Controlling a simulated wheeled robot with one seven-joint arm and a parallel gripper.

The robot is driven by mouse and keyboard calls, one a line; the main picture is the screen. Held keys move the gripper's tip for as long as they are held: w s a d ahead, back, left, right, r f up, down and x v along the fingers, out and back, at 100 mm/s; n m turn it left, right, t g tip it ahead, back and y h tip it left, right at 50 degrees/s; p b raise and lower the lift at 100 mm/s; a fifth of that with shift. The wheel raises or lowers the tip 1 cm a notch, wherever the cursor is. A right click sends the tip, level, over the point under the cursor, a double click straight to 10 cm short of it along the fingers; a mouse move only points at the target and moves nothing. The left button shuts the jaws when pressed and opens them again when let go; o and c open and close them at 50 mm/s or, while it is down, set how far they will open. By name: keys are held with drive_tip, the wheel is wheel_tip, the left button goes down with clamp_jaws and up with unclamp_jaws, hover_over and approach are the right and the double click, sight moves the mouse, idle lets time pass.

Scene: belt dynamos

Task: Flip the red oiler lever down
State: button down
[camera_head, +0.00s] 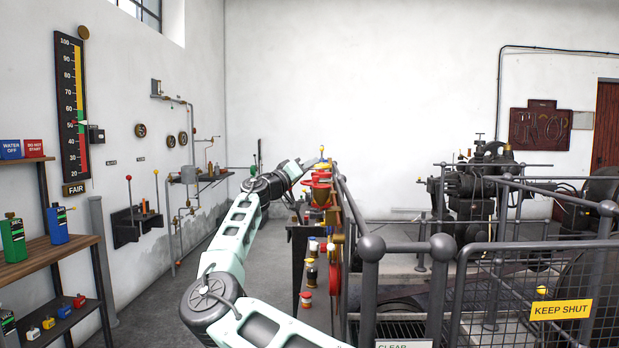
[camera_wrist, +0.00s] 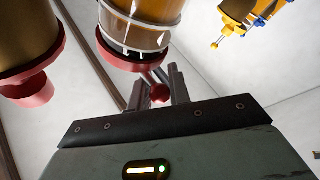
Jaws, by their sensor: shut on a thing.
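The red oiler (camera_head: 318,181) stands on the machine ahead, with my arm reaching to it from the left. In the wrist view the oiler's amber glass body (camera_wrist: 140,38) is at the top middle, above a red collar (camera_wrist: 128,62). A small red ball knob (camera_wrist: 160,93), which looks like the end of its lever, sits between my fingertips. My gripper (camera_wrist: 160,88) is shut on this knob. In the head view the fingertips are too small to make out. The lever's stem is mostly hidden, and I cannot tell its angle.
A second amber body with a red end (camera_wrist: 30,90) is close at the left of the wrist view. A yellow fitting with a blue end (camera_wrist: 236,28) is at upper right. A grey railing (camera_head: 370,246) runs just right of the oilers. The aisle floor at left is clear.

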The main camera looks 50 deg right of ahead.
drive_tip(key=shift+f, duration=0.3)
drive_tip(key=shift+s, duration=0.1)
drive_tip(key=c, duration=1.4)
unclamp_jaws()
drive_tip(key=shift+c, duration=0.2)
drive_tip(key=shift+o, duration=0.6)
drive_tip(key=shift+r, duration=0.1)
drive_tip(key=s+b+v, duration=0.1)
drive_tip(key=b+v, duration=0.2)
drive_tip(key=v, duration=1.4)
drive_tip(key=shift+w+f, duration=0.3)
drive_tip(key=shift+w, duration=0.15)
drive_tip(key=shift+a, duration=0.15)
